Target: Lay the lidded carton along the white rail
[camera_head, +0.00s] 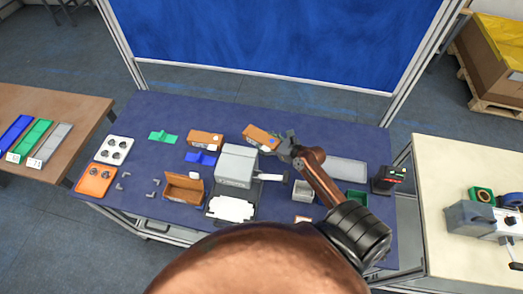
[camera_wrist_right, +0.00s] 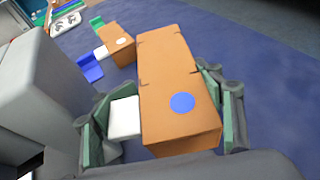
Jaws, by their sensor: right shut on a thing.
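The orange-brown lidded carton (camera_head: 258,136) is in my right gripper (camera_head: 279,144), toward the back middle of the blue table. In the right wrist view the carton (camera_wrist_right: 178,88) has a blue dot on one face and lies between the green-padded fingers (camera_wrist_right: 165,122). A white block (camera_wrist_right: 124,118) sits between the carton and the left-hand finger. I cannot tell whether the carton touches the table. No white rail is clearly recognisable; a long pale panel (camera_head: 345,172) lies to the right, partly behind my arm. My left gripper is not in view.
A second carton (camera_head: 206,139) with a white dot stands to the left, near a blue holder (camera_head: 201,158). A grey box-shaped machine (camera_head: 237,165) stands close in front of the held carton. An open brown box (camera_head: 184,187) is front left. A dark device (camera_head: 387,179) stands at right.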

